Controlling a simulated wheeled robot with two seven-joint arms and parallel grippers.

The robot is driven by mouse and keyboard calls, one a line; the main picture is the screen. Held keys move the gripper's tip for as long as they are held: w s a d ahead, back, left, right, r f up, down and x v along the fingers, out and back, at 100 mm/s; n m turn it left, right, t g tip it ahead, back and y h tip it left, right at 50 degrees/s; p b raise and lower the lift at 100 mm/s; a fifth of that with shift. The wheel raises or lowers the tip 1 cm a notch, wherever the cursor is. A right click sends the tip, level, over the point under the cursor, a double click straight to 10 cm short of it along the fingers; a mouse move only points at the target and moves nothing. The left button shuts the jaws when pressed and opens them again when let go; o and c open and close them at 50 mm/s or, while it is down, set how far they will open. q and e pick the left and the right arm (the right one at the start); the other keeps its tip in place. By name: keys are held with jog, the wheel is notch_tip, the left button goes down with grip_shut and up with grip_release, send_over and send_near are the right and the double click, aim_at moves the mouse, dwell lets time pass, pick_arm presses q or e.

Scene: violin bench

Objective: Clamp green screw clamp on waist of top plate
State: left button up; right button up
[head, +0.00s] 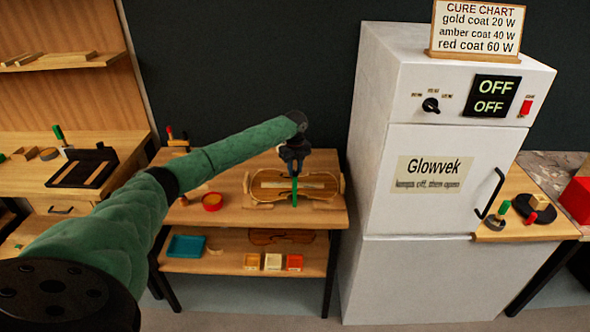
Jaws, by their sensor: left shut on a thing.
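My left arm reaches across from the lower left to the middle table. My left gripper (294,158) points down and is shut on the green screw clamp (295,190), a thin upright green bar. The clamp stands in front of the violin's middle, at its waist. The violin body (265,187) lies on the table with its outline and a pale bar inside showing. I cannot tell whether the clamp touches the plate edge. My right gripper is not in view.
A red round container (212,202) sits left of the violin. The lower shelf holds a blue tray (187,246), another violin-shaped plate (281,236) and small coloured blocks (273,262). A tall white cabinet (378,150) stands close on the right.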

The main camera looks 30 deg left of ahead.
aim_at(295, 172)
pick_arm(q)
jog(key=shift+m, duration=0.8)
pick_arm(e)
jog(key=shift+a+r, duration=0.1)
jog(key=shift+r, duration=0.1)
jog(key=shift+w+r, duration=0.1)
pick_arm(q)
jog(key=o, duration=1)
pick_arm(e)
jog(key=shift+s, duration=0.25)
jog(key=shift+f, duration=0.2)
pick_arm(q)
jog(key=shift+r, duration=0.15)
notch_tip(295, 172, up, 6)
jog(key=b, duration=0.2)
jog(key=shift+b, duration=0.4)
jog(key=shift+r, duration=0.7)
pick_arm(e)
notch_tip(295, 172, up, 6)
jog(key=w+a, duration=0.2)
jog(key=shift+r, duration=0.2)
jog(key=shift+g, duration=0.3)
